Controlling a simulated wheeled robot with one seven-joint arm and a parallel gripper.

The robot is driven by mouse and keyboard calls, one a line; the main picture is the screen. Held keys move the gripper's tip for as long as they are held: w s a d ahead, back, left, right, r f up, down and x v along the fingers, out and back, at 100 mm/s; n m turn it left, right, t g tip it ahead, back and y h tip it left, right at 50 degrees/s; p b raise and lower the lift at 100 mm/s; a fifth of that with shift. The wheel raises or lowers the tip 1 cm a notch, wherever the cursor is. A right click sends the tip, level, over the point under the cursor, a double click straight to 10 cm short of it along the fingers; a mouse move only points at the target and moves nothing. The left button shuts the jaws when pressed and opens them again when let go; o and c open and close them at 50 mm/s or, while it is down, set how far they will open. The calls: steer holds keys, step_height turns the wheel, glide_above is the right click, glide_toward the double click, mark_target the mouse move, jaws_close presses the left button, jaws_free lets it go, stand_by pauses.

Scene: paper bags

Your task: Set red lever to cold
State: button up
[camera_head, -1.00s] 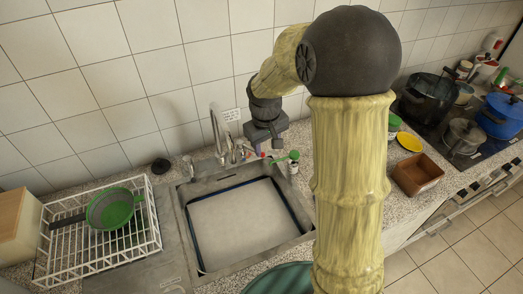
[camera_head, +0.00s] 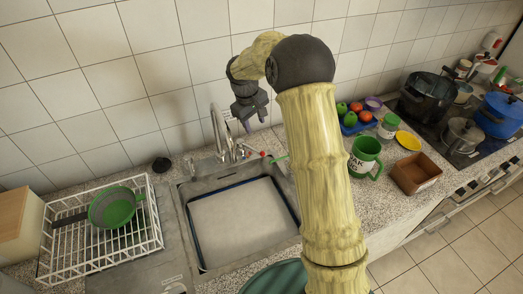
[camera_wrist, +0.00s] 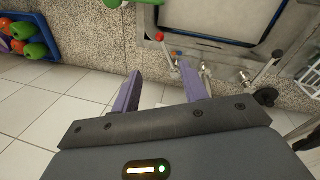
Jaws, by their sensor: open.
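The red lever knob (camera_head: 262,153) shows behind the sink, right of the tap. In the wrist view the red knob (camera_wrist: 160,36) tops a thin metal rod leaning from the tap fittings. A second rod with a dark reddish knob (camera_wrist: 278,53) stands farther right there. My gripper (camera_head: 249,122) is above the back of the sink, over the tap area, and apart from the levers. Its two purple fingers are spread and empty in the wrist view (camera_wrist: 161,90). The lever's cold mark cannot be made out.
The curved tap (camera_head: 217,128) rises close left of my gripper. The tiled wall (camera_head: 120,85) is just behind. A dish rack (camera_head: 75,255) stands left. A green mug (camera_head: 364,154), a blue tray (camera_head: 347,130) of fruit and a brown box (camera_head: 417,172) stand right.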

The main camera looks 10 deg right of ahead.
mark_target(262, 152)
steer(key=d+f+p, duration=0.1)
steer(key=f, duration=0.4)
steer(key=w+f+p, duration=0.1)
steer(key=f+p, duration=0.1)
steer(key=f, duration=0.3)
steer(key=d+f+p, duration=0.1)
steer(key=f, duration=0.5)
steer(key=shift+w+d+f+p, duration=0.1)
steer(key=shift+w+d+p, duration=0.25)
steer(key=shift+c, duration=0.4)
jaws_close()
